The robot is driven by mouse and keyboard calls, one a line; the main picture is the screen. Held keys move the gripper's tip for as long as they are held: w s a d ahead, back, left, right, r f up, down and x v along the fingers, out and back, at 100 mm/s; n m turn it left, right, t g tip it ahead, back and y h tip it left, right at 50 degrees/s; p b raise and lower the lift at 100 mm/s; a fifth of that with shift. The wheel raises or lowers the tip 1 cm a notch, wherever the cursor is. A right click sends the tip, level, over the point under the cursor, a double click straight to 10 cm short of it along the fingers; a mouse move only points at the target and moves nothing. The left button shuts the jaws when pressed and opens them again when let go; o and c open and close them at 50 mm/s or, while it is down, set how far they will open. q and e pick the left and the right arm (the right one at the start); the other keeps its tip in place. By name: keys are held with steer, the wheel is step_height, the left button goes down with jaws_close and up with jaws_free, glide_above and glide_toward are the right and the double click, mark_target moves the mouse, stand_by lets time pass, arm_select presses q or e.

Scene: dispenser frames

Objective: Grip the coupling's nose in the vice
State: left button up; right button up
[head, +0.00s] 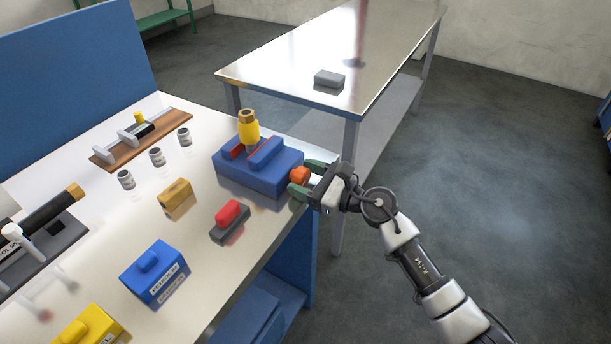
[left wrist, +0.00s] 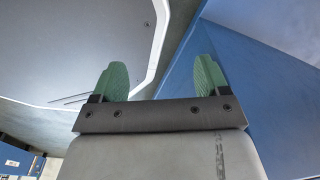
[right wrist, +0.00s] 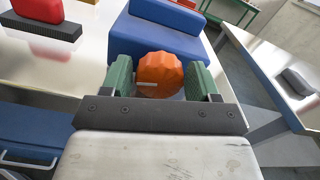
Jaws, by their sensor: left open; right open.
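The blue vice (head: 256,179) stands near the right edge of the bench. The yellow coupling (head: 249,130) with a brass-coloured top stands upright between its red-lined jaws; its lower end is hidden by the jaws. The orange knob (head: 299,175) is on the vice's right side, and it also shows in the right wrist view (right wrist: 159,75). My right gripper (head: 304,179) is open with its green fingers on either side of the knob; I cannot tell whether they touch it. My left gripper (left wrist: 163,80) is open and empty in the left wrist view, and out of the head view.
A red-topped grey block (head: 230,222), a brass block (head: 176,198), a blue box (head: 155,272) and a yellow box (head: 90,328) stand on the bench. Small jars (head: 157,157) and a wooden board (head: 142,138) are farther back. A steel table (head: 290,68) stands behind.

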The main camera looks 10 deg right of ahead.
steer(key=c, duration=0.6)
steer(key=shift+r+m+p, duration=0.2)
steer(key=shift+m+p, duration=0.7)
steer(key=shift+m, duration=0.3)
steer(key=shift+c, duration=0.2)
steer(key=shift+w+m, duration=0.1)
steer(key=shift+m, duration=0.4)
steer(key=shift+f+m+p, duration=0.2)
steer(key=shift+m+p, duration=0.1)
steer(key=shift+m, duration=0.2)
steer(key=o, duration=0.6)
steer(key=shift+o, duration=0.2)
